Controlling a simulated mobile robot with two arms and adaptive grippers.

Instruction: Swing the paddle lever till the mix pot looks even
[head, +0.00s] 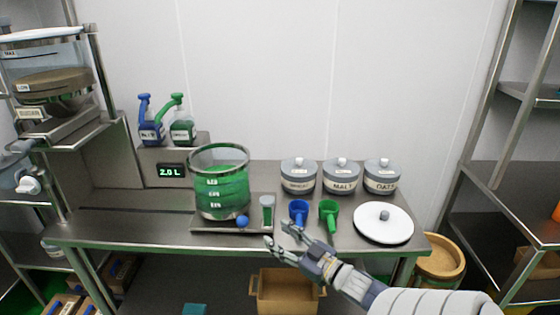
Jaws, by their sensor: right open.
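The mix pot (221,203), a clear round vessel with level marks, stands on a metal tray on the table. Its green contents show lighter and darker bands, so they look uneven. A blue ball knob (242,221), apparently the end of the paddle lever, sits low at the front right of the pot. The rest of the lever and the paddle are hard to make out. My right gripper (275,234) is open and empty, to the right of the knob and slightly lower in the picture, apart from it. My left gripper is not in view.
A blue scoop (298,211) and a green scoop (329,213) lie close behind the gripper. A white lid (383,224) lies at right. A display (171,170) reads 2.0 L.

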